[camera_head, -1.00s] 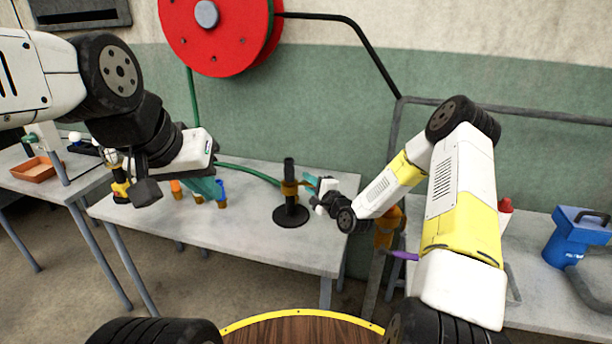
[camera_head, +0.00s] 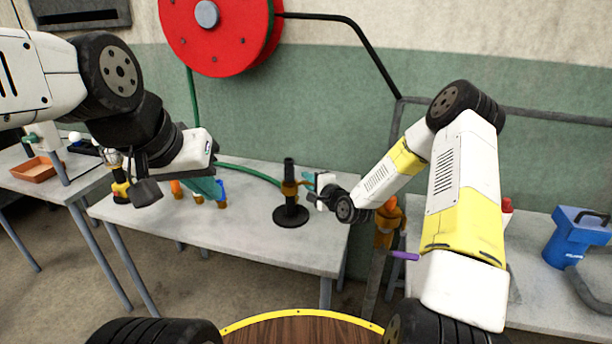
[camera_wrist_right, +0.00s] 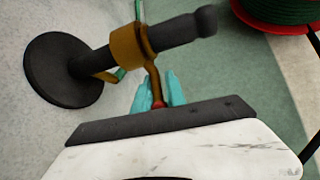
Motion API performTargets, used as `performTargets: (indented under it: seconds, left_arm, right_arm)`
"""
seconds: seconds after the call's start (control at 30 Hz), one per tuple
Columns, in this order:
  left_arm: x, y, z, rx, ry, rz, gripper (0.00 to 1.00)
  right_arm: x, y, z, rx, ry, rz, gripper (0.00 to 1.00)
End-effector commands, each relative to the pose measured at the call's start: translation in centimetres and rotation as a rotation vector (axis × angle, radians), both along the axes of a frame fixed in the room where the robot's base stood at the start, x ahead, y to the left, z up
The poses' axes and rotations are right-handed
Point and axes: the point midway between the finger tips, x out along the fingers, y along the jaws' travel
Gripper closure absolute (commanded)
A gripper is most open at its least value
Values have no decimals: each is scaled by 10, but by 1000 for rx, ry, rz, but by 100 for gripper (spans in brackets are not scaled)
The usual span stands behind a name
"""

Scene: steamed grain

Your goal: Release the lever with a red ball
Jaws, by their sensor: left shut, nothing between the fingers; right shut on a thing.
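A black post (camera_head: 289,205) on a round base stands on the middle table, with a bronze collar (camera_head: 289,187) around it. In the right wrist view the collar (camera_wrist_right: 130,52) carries a short lever arm (camera_wrist_right: 153,82) ending in a red ball (camera_wrist_right: 158,103), partly hidden. My right gripper (camera_wrist_right: 160,92) has its teal fingers shut on the red ball. In the head view the right gripper (camera_head: 309,180) is right of the post, and the ball cannot be made out. My left gripper (camera_head: 207,188) is shut and empty above the left part of the table.
Orange and blue-handled items (camera_head: 221,192) and a yellow-black tool (camera_head: 121,190) stand near the left gripper. A green hose (camera_head: 250,172) runs behind the post. A blue box (camera_head: 575,236) sits on the right table. The middle table's front (camera_head: 230,235) is clear.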

Motion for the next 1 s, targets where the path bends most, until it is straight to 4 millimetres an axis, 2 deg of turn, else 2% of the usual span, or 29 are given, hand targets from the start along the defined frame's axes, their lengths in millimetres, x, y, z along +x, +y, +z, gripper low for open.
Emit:
performTargets:
  seconds: [0.17,0.43,0.47,0.57,0.87,1.0]
  left_arm:
    - [0,0,0,0,0,0,100]
    - [0,0,0,0,0,0,100]
    - [0,0,0,0,0,0,100]
    - [0,0,0,0,0,0,100]
    - [0,0,0,0,0,0,100]
    - [0,0,0,0,0,0,100]
  right_arm:
    - [0,1,3,-102,29,1,100]
    - [0,1,2,-108,32,1,100]
    - [0,1,2,-108,32,1,82]
    - [0,1,3,-108,32,1,62]
    - [0,1,3,-106,31,1,62]
    - [-9,-5,5,-106,33,-1,62]
